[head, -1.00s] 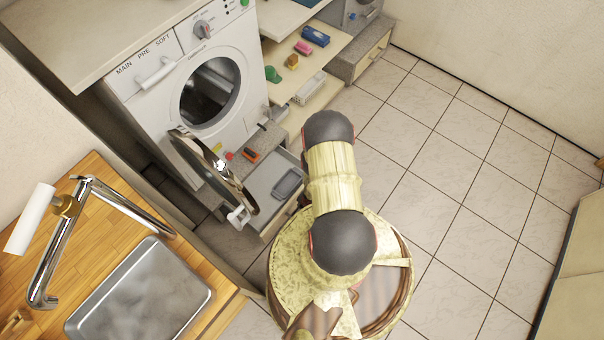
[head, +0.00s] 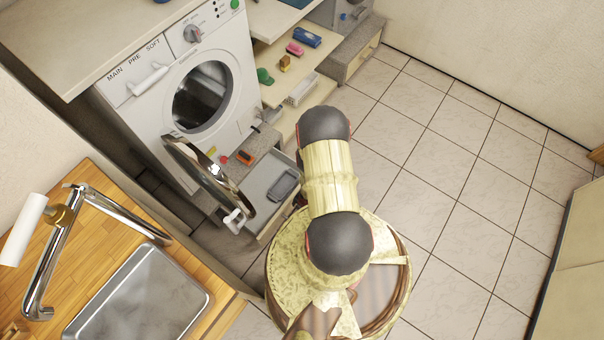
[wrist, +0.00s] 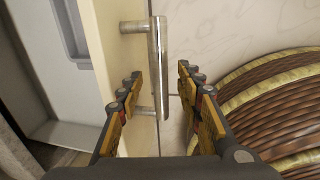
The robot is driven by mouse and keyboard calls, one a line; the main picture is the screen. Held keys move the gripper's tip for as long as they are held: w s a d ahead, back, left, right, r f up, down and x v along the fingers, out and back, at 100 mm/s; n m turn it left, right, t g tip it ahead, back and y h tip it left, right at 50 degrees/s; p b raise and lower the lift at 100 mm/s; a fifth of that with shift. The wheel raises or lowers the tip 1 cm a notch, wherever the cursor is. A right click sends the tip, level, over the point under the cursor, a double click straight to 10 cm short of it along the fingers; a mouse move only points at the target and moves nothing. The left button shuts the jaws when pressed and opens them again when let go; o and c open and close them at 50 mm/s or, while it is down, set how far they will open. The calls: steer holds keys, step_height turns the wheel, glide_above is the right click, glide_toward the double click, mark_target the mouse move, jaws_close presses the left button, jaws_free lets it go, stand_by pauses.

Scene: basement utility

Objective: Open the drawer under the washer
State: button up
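The drawer (head: 272,190) under the white washer (head: 188,85) stands pulled out in the head view, with a dark grey tray-like item (head: 286,184) inside. The wrist view shows its pale front panel (wrist: 112,40) and part of its grey interior (wrist: 40,60). The metal bar handle (wrist: 157,50) stands off that panel. My gripper (wrist: 158,75) is open, with one finger on each side of the handle, and a gap shows on both sides. In the head view my arm hides the gripper and handle. The washer's round door (head: 210,175) hangs open beside the drawer.
A wooden counter with a metal sink (head: 135,295) and tap (head: 60,240) is at lower left. Shelves with a blue item (head: 307,37), a pink item (head: 294,49) and a white basket (head: 301,90) stand right of the washer. The tiled floor (head: 450,160) at right is clear.

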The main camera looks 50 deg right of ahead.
step_height(320, 180, up, 10)
steer(key=s, duration=0.2)
steer(key=shift+f, duration=0.2)
stand_by(0.3)
stand_by(0.7)
